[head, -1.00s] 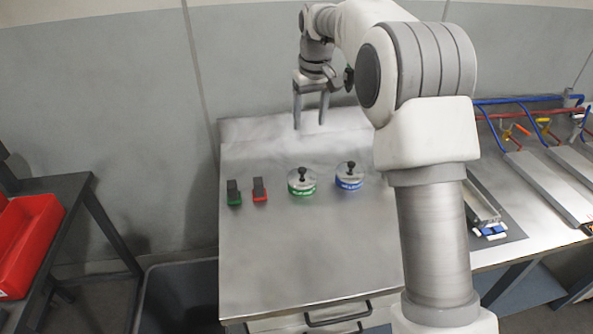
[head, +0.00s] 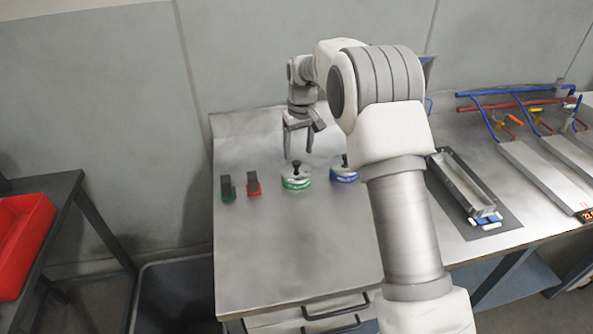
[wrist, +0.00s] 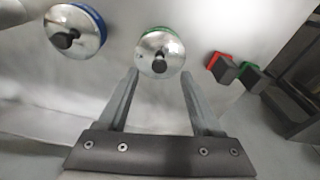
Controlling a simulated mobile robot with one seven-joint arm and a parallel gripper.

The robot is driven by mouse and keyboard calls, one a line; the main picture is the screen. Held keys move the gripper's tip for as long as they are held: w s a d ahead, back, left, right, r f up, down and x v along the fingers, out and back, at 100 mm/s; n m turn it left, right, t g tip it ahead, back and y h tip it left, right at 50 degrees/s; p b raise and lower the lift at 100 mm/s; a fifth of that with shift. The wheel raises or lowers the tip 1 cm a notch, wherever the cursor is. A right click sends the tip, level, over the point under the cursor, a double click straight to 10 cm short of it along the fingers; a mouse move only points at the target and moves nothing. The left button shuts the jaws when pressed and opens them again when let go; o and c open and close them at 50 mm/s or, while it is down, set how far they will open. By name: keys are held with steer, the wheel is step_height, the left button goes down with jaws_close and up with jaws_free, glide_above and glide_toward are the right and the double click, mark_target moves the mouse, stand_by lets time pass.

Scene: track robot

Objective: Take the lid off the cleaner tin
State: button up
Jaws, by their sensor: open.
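Two round tins with silver lids and dark knobs stand on the steel bench. One tin has a green band (head: 296,185), the other a blue band (head: 343,178); I cannot read which label says cleaner. Both lids are on. My gripper (head: 298,155) is open and empty, pointing down just above and behind the green-banded tin. In the wrist view, the green-banded tin's lid (wrist: 152,45) and its knob (wrist: 159,66) lie ahead between the open fingertips (wrist: 158,73), with no contact visible. The blue-banded tin's lid (wrist: 83,25) is to the upper left there.
A green block (head: 227,188) and a red block (head: 253,184) with dark tops stand left of the tins. A metal tray (head: 465,185) and rails (head: 545,183) lie to the right. A red bin (head: 22,240) is far left. The bench front is clear.

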mark_target(296, 162)
steer(key=f, duration=0.3)
steer(key=w+f, duration=0.1)
steer(key=f, duration=0.1)
steer(key=shift+a, duration=0.25)
steer(key=shift+r, duration=0.1)
jaws_close()
